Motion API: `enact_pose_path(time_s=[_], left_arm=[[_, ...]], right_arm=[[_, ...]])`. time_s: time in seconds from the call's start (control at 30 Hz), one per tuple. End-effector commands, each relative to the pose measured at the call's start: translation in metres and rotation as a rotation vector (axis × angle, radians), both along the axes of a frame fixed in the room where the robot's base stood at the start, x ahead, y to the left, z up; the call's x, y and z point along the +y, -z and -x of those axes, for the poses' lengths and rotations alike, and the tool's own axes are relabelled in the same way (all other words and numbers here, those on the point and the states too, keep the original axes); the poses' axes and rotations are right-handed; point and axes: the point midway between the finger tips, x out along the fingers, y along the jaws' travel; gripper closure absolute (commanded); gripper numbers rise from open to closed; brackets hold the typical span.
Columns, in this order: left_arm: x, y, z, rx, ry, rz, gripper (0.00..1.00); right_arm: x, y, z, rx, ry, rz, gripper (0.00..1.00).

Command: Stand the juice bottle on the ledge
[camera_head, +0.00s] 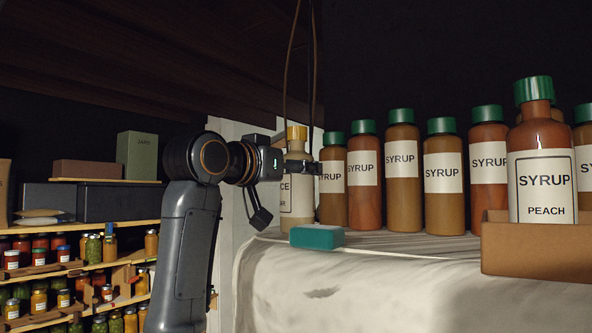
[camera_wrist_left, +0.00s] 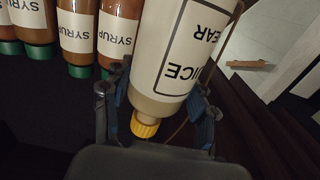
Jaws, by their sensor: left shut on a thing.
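The juice bottle (camera_head: 297,195) has a yellow cap and a white label, with "ICE" showing. It stands upright at the left end of the cloth-covered ledge (camera_head: 330,280), left of the syrup bottles. Its base is partly hidden behind a teal block, so I cannot tell whether it touches the ledge. My left gripper (camera_head: 297,167) is shut around its upper part. In the left wrist view the juice bottle (camera_wrist_left: 180,60) appears upside down between the fingers of my left gripper (camera_wrist_left: 158,112). My right gripper is in neither view.
Several syrup bottles (camera_head: 403,172) with green caps stand in a row right of the juice bottle, very close to it. A teal block (camera_head: 317,237) lies in front. A cardboard tray (camera_head: 535,250) holds a peach syrup bottle (camera_head: 543,180). Shelves of jars (camera_head: 75,262) stand at left.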

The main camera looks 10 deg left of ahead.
Motion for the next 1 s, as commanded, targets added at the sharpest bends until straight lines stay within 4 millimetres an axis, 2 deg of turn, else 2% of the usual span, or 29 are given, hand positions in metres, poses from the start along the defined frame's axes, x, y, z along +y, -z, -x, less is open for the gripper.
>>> enact_pose_path(time_s=[0.23, 0.27, 0.37, 0.77, 0.87, 1.0], left_arm=[[0.0, 0.004, 0.0, -0.003, 0.0, 0.001, 0.84], [0.0, 0.003, 0.001, -0.003, 0.0, 0.001, 0.38], [0.0, 0.003, 0.0, -0.002, 0.0, 0.001, 0.18], [0.001, 0.004, 0.002, 0.0, 0.0, 0.0, 0.16], [0.005, 0.003, 0.011, -0.002, -0.001, 0.001, 0.16], [0.015, 0.003, 0.035, -0.004, -0.002, 0.0, 0.16]], right_arm=[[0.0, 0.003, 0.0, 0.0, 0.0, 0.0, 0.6], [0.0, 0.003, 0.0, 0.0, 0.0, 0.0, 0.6], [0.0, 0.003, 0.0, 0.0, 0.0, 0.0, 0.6], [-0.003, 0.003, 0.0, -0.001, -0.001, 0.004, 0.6], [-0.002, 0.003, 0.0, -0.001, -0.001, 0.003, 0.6], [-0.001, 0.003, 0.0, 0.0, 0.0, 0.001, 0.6]])
